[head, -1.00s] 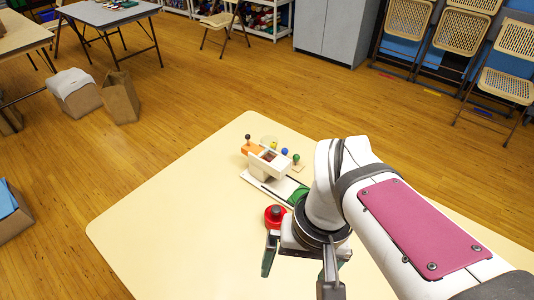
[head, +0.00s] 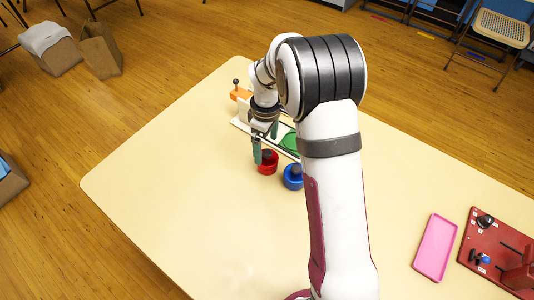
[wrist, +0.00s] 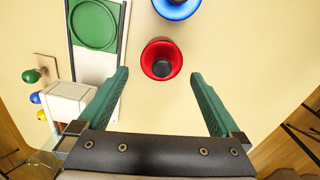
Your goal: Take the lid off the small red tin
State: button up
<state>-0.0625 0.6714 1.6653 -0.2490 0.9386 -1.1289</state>
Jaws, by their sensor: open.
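The small red tin (head: 267,168) stands on the cream table, with a dark knob at its top centre. In the wrist view the red tin (wrist: 149,58) lies just ahead of the fingertips, around the middle of the gap, with the dark knob (wrist: 161,69) inside its round red rim. The lid appears to be on. My gripper (head: 265,143) is open and empty, close to the tin; one green finger partly overlaps the tin's left edge in the head view. In the wrist view both green fingers of my gripper (wrist: 160,76) are spread wide, one on each side.
A blue tin (head: 293,178) with a dark knob stands close beside the red one. A white board with a green disc (wrist: 93,26) and a white block (wrist: 68,100) lie nearby. A pink tray (head: 435,247) and a red board (head: 495,245) are at right. The table's left side is clear.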

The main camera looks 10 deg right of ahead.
aim_at(267, 152)
jog(key=f, duration=0.3)
jog(key=shift+s+f, duration=0.2)
jog(key=shift+f, duration=0.2)
jog(key=c, duration=1.1)
jog(key=shift+c, duration=0.2)
jog(key=shift+r, duration=0.15)
